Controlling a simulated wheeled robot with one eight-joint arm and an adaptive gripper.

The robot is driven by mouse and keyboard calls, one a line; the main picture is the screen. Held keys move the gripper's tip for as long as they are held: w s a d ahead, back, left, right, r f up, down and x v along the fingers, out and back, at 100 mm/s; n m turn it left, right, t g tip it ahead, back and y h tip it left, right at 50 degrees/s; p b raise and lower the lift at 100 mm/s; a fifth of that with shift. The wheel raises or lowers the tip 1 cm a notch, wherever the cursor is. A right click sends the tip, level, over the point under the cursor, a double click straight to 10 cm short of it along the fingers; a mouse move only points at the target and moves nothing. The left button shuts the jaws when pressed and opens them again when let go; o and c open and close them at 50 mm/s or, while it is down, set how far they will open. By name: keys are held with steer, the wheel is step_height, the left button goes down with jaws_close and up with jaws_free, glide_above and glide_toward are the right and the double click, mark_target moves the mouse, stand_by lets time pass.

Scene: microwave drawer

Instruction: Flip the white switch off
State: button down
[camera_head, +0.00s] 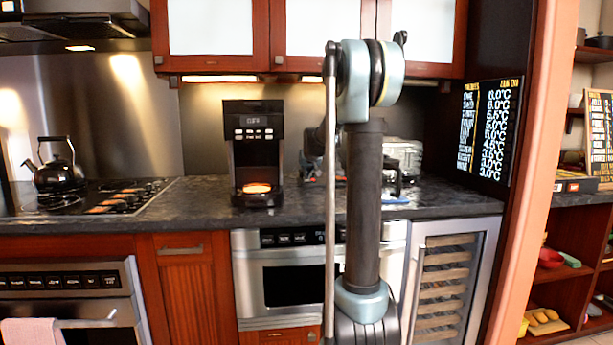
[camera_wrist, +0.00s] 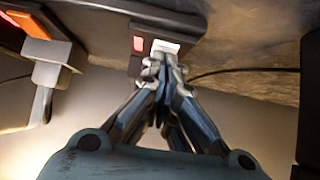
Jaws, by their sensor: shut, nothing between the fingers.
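In the wrist view a white switch (camera_wrist: 166,46) sits on a dark plate (camera_wrist: 136,66), beside a small lit red part (camera_wrist: 138,43). My gripper (camera_wrist: 163,65) is shut and empty, with its fingertips right at the lower edge of the white switch. I cannot tell whether they touch it. The fingertips cover part of the plate just below the switch. In the head view my own arm blocks the view toward the back of the counter, and I cannot make out the switch there.
An orange-red lit part (camera_wrist: 28,24) and a white plug (camera_wrist: 46,68) with a cable are at the wrist view's left. In the head view a coffee machine (camera_head: 254,150) and a kettle (camera_head: 58,174) stand left of my arm. A toaster (camera_head: 404,157) stands to its right.

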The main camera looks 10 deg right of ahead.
mark_target(307, 180)
steer(key=shift+r, duration=0.5)
steer(key=r, duration=0.2)
steer(key=shift+s+r, duration=0.2)
steer(key=shift+r, duration=0.1)
steer(key=v, duration=1)
steer(key=shift+s, duration=0.1)
steer(key=shift+w+r, duration=0.25)
steer(key=shift+w, duration=0.4)
